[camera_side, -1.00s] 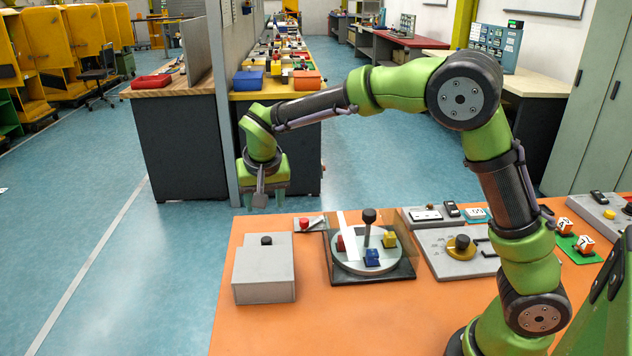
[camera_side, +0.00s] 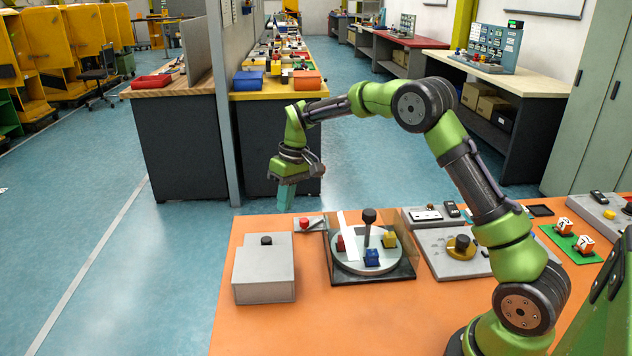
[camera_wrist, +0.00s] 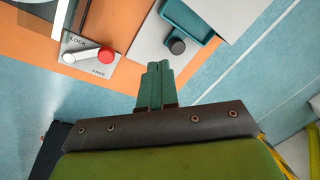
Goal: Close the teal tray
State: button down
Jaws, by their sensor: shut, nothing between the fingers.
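The teal tray (camera_wrist: 190,22) shows at the top of the wrist view as a shallow open recess beside a grey housing (camera_wrist: 225,15). A black knob (camera_wrist: 178,46) is next to its corner. In the side view I see the grey box (camera_side: 263,272) with a black knob (camera_side: 266,241) on top; no teal tray interior can be made out there. My gripper (camera_wrist: 155,66) is shut and empty, its teal fingers together. In the side view my gripper (camera_side: 285,205) hangs at the far edge of the orange table, above and beyond the box.
A red-knobbed lever (camera_wrist: 105,55) sits on a plate marked LOCK and FREE, left of the tray in the wrist view. A turntable with coloured blocks (camera_side: 368,258) and a grey panel with a yellow dial (camera_side: 460,247) stand to the box's right. Open floor lies beyond the table.

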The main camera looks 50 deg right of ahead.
jog(key=w+d+n+t+y, duration=0.2)
jog(key=d+n+y, duration=0.3)
jog(key=d, duration=0.3)
jog(key=x, duration=0.9)
jog(key=shift+s+d+f, duration=0.15)
jog(key=shift+s+f, duration=0.05)
jog(key=shift+f, duration=0.2)
jog(key=a, duration=0.3)
jog(key=shift+s+f, duration=0.25)
jog(key=shift+s, duration=0.1)
jog(key=shift+s+a, duration=0.2)
jog(key=shift+a, duration=0.35)
jog(key=shift+s+a, duration=1.55)
jog(key=shift+a, duration=0.05)
